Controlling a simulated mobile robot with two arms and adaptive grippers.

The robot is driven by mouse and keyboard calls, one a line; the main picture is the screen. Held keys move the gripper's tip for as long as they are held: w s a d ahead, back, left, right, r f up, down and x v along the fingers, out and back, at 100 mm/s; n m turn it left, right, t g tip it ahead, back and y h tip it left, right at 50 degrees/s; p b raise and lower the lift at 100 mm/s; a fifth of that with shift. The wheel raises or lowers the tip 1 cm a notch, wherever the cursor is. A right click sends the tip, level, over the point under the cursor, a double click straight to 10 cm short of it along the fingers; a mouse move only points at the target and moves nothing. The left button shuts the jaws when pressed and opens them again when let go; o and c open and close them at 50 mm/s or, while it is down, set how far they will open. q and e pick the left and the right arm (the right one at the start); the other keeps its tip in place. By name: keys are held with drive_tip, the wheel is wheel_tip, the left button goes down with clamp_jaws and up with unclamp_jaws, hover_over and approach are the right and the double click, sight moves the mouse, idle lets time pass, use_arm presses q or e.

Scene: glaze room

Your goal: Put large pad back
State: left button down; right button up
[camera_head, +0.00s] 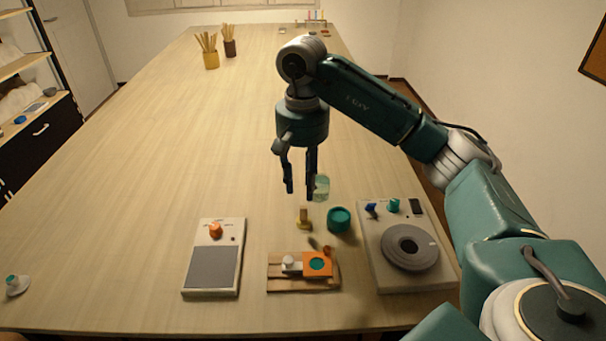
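I cannot tell for sure which thing is the large pad. A white board with a grey rectangular surface (213,267) and an orange knob (215,231) lies at the front, left of centre. An orange square with a teal disc (318,264) sits on a wooden rack (290,285), beside a small white piece (291,264). My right gripper (300,190) points down above the table, behind the rack. Its two fingers are apart with nothing visible between them. My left gripper is out of view.
A pale translucent jar (322,188) shows beside the right finger. A teal cup (339,219) and small yellow piece (304,217) stand behind the rack. A device with a grey disc (410,248) stands right. Stick holders (211,60) stand far back. The table's left middle is clear.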

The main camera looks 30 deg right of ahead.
sight(303, 207)
wheel_tip(303, 207, up, 4)
drive_tip(key=shift+f, duration=0.1)
idle(0.6)
